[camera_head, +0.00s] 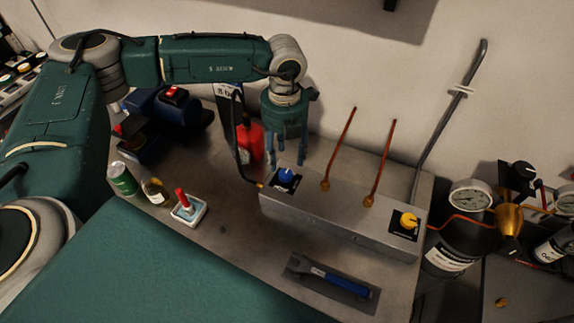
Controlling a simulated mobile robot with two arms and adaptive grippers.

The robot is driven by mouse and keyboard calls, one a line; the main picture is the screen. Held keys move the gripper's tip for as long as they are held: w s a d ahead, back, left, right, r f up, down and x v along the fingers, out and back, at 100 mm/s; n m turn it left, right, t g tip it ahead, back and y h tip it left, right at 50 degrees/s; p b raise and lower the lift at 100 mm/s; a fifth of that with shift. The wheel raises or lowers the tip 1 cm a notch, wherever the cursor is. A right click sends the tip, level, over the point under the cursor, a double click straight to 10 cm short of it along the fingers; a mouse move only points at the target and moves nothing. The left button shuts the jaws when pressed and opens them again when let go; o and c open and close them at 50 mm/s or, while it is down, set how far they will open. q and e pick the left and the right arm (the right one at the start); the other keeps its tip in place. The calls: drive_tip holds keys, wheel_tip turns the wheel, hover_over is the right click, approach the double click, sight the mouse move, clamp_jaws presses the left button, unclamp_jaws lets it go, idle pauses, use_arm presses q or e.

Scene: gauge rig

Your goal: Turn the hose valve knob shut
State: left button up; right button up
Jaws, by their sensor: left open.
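A grey metal box (320,219) stands on the workbench. A blue knob (286,175) sits on a dark plate on its left end. A yellow knob (409,220) sits on another dark plate on its right end. A dark hose (240,165) runs to the box's left end near the blue knob. I cannot read which knob is labelled for the hose. My left gripper (287,165) points down, open, with its fingers spread at the blue knob. I cannot tell whether they touch it. My right gripper is not in view.
Two copper pipes (379,165) rise from the box between the knobs. A red bottle (250,138) stands behind the gripper. A blue-handled wrench (335,282) lies in front of the box. A red-handled item (187,208) and a green can (122,179) stand left. Gauges (470,197) and a dark cylinder are right.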

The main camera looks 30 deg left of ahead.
sight(286, 173)
use_arm(q)
wheel_tip(286, 173, down, 5)
drive_tip(key=shift+r+p, duration=0.1)
drive_tip(key=shift+p, duration=0.7)
wheel_tip(286, 173, down, 3)
drive_tip(key=shift+w+r+p, duration=0.1)
drive_tip(key=shift+r+p, duration=0.05)
drive_tip(key=shift+p, duration=0.15)
drive_tip(key=shift+c, duration=1)
drive_tip(key=c, duration=1)
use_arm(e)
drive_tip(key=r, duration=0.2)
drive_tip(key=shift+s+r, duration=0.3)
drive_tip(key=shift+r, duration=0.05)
